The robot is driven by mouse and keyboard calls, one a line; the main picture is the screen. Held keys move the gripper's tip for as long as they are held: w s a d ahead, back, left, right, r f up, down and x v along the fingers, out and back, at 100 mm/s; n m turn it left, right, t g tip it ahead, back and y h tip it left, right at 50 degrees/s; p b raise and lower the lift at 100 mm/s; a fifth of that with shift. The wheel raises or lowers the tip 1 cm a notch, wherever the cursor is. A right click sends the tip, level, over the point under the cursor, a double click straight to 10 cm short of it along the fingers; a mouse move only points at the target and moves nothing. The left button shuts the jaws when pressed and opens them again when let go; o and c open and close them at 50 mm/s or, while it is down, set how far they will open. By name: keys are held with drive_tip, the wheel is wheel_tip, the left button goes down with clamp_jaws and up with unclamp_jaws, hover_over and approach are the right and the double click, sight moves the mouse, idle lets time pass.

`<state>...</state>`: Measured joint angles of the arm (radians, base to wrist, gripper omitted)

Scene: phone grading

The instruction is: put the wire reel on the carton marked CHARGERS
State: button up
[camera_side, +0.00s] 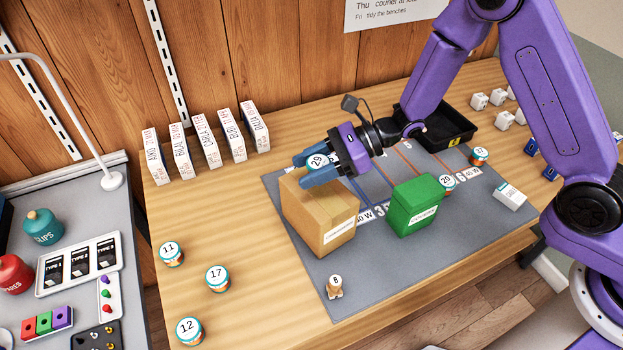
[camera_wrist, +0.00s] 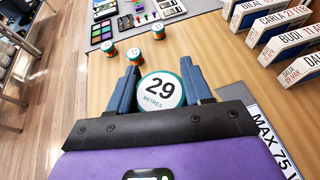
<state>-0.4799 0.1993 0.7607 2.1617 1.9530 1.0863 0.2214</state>
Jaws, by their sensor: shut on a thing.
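My gripper (camera_side: 307,170) is shut on a wire reel marked 29 (camera_side: 316,161), with a blue finger on each side of it. In the wrist view the reel's white top (camera_wrist: 160,91) faces up between the fingers and reads "29 metres". The reel is over the top of a tan cardboard carton (camera_side: 312,222); I cannot tell whether it touches the carton. The carton's front label is too small to read surely. A closed green box (camera_side: 414,207) with a white label, also too small to read surely, stands to its right. Both are on the grey mat (camera_side: 385,284).
Other reels stand around: 11 (camera_side: 171,253), 17 (camera_side: 217,279) and 12 (camera_side: 188,331) at left, 8 (camera_side: 335,287) in front, 20 (camera_side: 446,184) and 27 (camera_side: 479,156) at right. Upright white boxes (camera_side: 207,139) line the back. A black tray (camera_side: 437,125) is behind.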

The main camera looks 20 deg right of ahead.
sight(311, 191)
drive_tip(key=shift+f, duration=1.75)
drive_tip(key=shift+f, duration=0.15)
drive_tip(key=o, duration=1)
